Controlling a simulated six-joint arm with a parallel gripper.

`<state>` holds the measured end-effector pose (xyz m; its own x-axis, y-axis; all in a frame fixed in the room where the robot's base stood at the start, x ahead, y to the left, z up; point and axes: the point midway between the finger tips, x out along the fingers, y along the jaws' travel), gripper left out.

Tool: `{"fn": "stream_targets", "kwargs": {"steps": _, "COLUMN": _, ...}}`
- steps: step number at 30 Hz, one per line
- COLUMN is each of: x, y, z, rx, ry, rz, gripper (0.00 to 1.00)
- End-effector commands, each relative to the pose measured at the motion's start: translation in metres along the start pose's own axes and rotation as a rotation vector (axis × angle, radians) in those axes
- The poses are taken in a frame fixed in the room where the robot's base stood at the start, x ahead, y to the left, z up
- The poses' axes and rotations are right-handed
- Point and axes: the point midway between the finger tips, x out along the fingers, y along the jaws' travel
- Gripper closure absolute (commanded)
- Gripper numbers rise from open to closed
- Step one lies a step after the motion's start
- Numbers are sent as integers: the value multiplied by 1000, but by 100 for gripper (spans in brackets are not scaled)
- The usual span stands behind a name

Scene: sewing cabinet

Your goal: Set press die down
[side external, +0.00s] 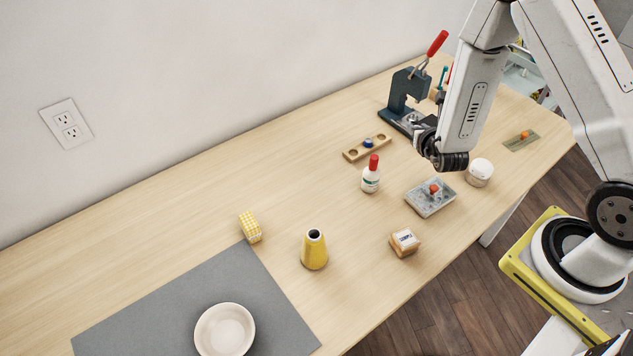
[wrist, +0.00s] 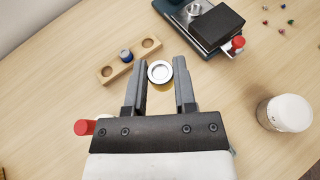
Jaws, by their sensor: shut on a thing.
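My gripper (wrist: 159,78) is shut on a press die (wrist: 160,72), a small round piece with a silver ring top and a yellowish lower side. The die sits between the fingertips, beside the wooden die block. The wooden die block (wrist: 137,51) is up and left of the fingers in the wrist view. In the side view my gripper (side external: 421,142) is right of the block (side external: 353,154), and the held die cannot be made out there.
The dark press (side external: 396,98) with a red lever stands behind the gripper. A red-capped bottle (side external: 371,178), a white round jar (side external: 479,172) and a grey tray (side external: 420,203) stand nearby. A yellow thread cone (side external: 314,254) is farther left. Bare tabletop surrounds the block.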

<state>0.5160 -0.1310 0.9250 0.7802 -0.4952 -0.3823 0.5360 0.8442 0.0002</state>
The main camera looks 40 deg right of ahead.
Motion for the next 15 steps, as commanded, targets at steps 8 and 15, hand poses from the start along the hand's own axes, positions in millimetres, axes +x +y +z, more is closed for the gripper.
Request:
{"fn": "stream_targets", "kwargs": {"steps": 8, "x": -19, "y": 23, "z": -13, "rx": -10, "ry": 1, "rz": 21, "gripper": 100}}
{"fn": "stream_targets", "kwargs": {"steps": 15, "x": -50, "y": 50, "z": -31, "rx": -21, "ry": 2, "rz": 46, "gripper": 100}}
